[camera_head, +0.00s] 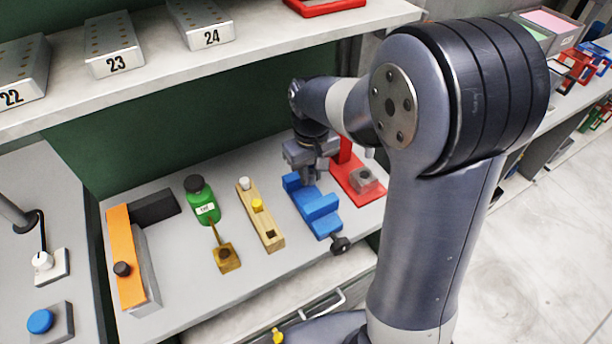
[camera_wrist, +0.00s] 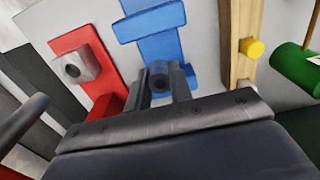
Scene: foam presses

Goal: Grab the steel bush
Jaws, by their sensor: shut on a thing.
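The steel bush (camera_wrist: 158,84) is a small dark grey cylinder with a hole in its end, seen between my fingers in the wrist view. My gripper (camera_wrist: 160,80) is shut on it. The blue vise (camera_wrist: 162,45) is right beside and behind the bush; I cannot tell whether the bush touches it. In the head view my gripper (camera_head: 308,173) points down at the back end of the blue vise (camera_head: 318,208), and the bush is hidden there.
A red fixture (camera_head: 345,152) with a grey bored block (camera_head: 364,181) stands close to the right of the vise. A wooden rack (camera_head: 265,226) with yellow and white plugs, a green bottle (camera_head: 203,203) and an orange-topped block (camera_head: 121,240) stand left. A shelf (camera_head: 290,27) hangs above.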

